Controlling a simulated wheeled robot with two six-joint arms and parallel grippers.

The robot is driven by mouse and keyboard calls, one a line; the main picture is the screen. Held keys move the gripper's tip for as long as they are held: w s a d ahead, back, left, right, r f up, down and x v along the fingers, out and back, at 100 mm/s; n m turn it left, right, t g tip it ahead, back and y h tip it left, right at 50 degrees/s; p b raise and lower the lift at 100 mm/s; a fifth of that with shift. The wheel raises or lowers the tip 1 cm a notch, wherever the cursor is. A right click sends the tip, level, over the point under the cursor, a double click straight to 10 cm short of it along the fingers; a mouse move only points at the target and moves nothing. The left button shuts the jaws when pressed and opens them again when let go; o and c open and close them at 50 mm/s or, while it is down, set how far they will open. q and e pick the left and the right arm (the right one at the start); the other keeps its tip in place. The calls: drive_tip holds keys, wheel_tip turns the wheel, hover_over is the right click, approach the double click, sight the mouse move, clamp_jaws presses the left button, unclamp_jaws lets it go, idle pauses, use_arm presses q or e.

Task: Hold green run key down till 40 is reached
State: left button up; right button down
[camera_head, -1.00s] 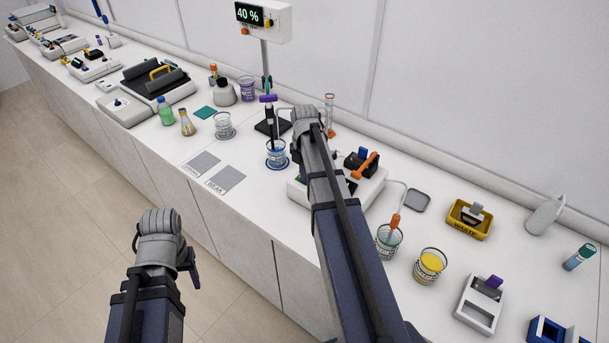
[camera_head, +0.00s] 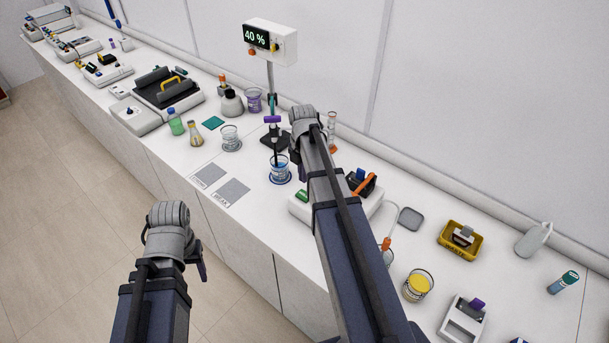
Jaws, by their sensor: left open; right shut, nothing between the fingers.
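The green key (camera_head: 303,195) is on the left end of a white pump-like unit (camera_head: 300,209), left of my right arm, which covers part of the unit. The display (camera_head: 257,38) on a post reads 40 %. A beaker with blue liquid (camera_head: 280,171) stands on a blue ring below the post. My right gripper (camera_head: 300,171) is shut and empty, apart from the key and above it in the picture; its wrist hides most of its fingers. My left gripper (camera_head: 202,266) is open and empty, in front of the bench over the floor.
A yellow waste tray (camera_head: 446,248), a beaker of yellow liquid (camera_head: 417,286) and a grey pad (camera_head: 411,218) lie right of my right arm. Flasks and bottles stand at the left. Two grey labelled mats (camera_head: 233,190) lie near the front edge.

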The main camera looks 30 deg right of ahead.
use_arm(q)
wheel_tip(320, 180, up, 5)
drive_tip(key=p, duration=0.3)
drive_tip(key=shift+s+d+p, duration=0.1)
drive_tip(key=shift+d+p, duration=0.05)
drive_tip(key=shift+p, duration=0.25)
use_arm(e)
drive_tip(key=r, duration=0.5)
drive_tip(key=shift+d, duration=0.2)
drive_tip(key=shift+s, duration=0.1)
idle(2.0)
use_arm(q)
wheel_tip(320, 180, down, 16)
drive_tip(key=b, duration=1.5)
drive_tip(key=shift+r+b, duration=0.15)
drive_tip(key=shift+b, duration=0.2)
use_arm(e)
drive_tip(key=s+a+f+m, duration=0.5)
drive_tip(key=a+m, duration=0.1)
drive_tip(key=a, duration=0.3)
drive_tip(key=s+a+f+m, duration=0.5)
drive_tip(key=s+a+m, duration=0.1)
drive_tip(key=a, duration=0.3)
drive_tip(key=s+a+f+m+h, duration=0.1)
drive_tip(key=s+a+f+m, duration=0.4)
drive_tip(key=a, duration=0.4)
drive_tip(key=shift+s+a+f+m, duration=0.3)
drive_tip(key=shift+s+m, duration=0.05)
drive_tip(key=shift+m, duration=0.45)
